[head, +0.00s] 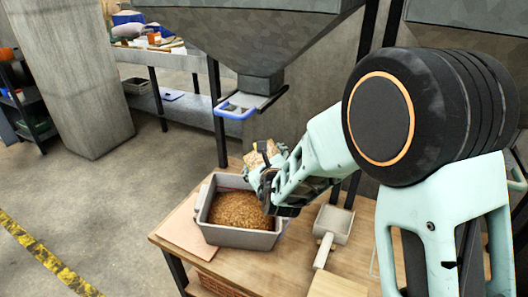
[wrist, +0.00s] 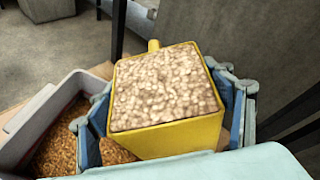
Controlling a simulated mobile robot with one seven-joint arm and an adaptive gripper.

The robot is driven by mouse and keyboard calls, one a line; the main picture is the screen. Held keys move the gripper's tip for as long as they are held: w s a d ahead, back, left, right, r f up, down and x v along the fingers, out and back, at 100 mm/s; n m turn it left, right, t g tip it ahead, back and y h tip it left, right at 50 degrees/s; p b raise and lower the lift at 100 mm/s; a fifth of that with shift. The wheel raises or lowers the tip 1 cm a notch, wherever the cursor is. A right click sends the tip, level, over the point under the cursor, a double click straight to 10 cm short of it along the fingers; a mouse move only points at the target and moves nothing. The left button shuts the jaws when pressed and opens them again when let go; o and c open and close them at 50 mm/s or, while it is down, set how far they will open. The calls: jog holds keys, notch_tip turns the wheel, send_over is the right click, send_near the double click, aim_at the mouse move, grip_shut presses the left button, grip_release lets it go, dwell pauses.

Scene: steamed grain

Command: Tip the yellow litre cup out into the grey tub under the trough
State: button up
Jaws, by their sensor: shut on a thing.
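The yellow litre cup (wrist: 178,139) is full of pale grain in the wrist view, its open top facing the camera. My gripper (wrist: 168,118) is shut on the cup, with a blue finger on each side of it. In the head view my gripper (head: 268,185) is at the right rim of the grey tub, and the cup (head: 264,155) shows only partly behind it. The grey tub (head: 240,239) stands on the wooden table and holds brown grain. In the wrist view the tub (wrist: 42,108) is to the left of and below the cup.
The trough (head: 260,50) hangs above and behind the tub, with a blue-handled slide (head: 237,111) at its outlet. A grey scoop (head: 333,228) lies on the wooden table (head: 285,262) to the right of the tub. A pale board (head: 183,228) lies at the left.

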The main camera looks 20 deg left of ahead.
jog(key=shift+s+a+r+n+t+p, duration=0.15)
jog(key=shift+r+n+t+p, duration=0.25)
jog(key=shift+p, duration=2.4)
jog(key=shift+s+a+f+n+h+b, duration=0.15)
jog(key=shift+s+a+f+n+b, duration=0.1)
jog(key=shift+f+n, duration=0.2)
jog(key=shift+s+a+f+n+h+b, duration=0.15)
jog(key=shift+a+f+n, duration=0.1)
jog(key=shift+f+n, duration=0.15)
jog(key=s+a+f+n+t+b, duration=0.1)
jog(key=n, duration=0.1)
jog(key=a+f+n+t+b, duration=0.1)
jog(key=n, duration=0.1)
jog(key=shift+s+f+t+h, duration=0.2)
jog(key=shift+s+t+h, duration=0.1)
jog(key=shift+s+h, duration=0.1)
jog(key=s+a+n+t, duration=0.1)
jog(key=n, duration=0.2)
jog(key=a+r+n+t+y, duration=0.1)
jog(key=n, duration=0.2)
jog(key=s+a+n+t+y+b, duration=0.1)
jog(key=n, duration=0.3)
jog(key=shift+s+r, duration=0.25)
jog(key=shift+s, duration=0.1)
